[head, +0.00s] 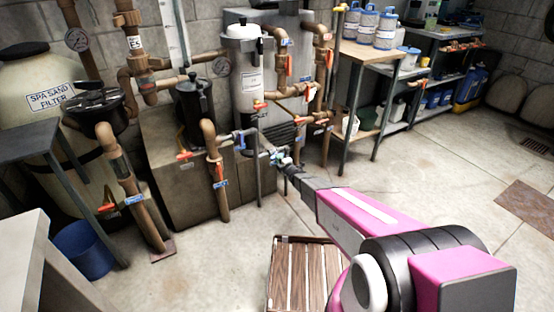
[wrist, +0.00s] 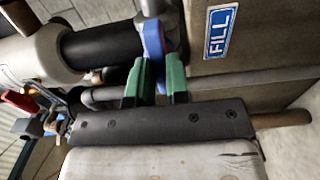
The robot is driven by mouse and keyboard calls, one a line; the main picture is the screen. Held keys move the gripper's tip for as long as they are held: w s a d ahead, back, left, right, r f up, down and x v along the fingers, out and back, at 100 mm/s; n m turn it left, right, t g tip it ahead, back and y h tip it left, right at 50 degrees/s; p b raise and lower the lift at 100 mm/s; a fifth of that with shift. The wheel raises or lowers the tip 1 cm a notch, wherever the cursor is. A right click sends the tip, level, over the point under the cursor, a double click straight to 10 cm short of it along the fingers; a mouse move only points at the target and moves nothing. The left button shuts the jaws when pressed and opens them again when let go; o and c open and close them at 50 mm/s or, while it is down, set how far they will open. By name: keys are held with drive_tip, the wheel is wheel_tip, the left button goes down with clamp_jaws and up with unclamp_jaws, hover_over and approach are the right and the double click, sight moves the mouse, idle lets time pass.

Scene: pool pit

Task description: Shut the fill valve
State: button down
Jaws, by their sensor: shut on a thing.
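The fill valve's blue handle (wrist: 153,40) shows at the top middle of the wrist view, on a grey metal valve body. A blue and white FILL label (wrist: 219,32) is to its right. My gripper (wrist: 156,72) has green fingers, which are shut on the blue handle, one on each side. In the head view my gripper (head: 281,158) is at the end of my pink arm, at the grey pipework in front of the white filter housing. The handle is too small there to make out its angle.
A wooden slatted crate (head: 305,275) is on the floor below my arm. A blue bucket (head: 84,250) is at the left. A workbench (head: 372,53) stands behind. The floor at right is clear.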

drive_tip(key=m, duration=1.8)
drive_tip(key=shift+m, duration=0.3)
drive_tip(key=c, duration=1)
unclamp_jaws()
drive_tip(key=shift+s, duration=0.1)
drive_tip(key=v, duration=0.6)
drive_tip(key=shift+s+d, duration=0.3)
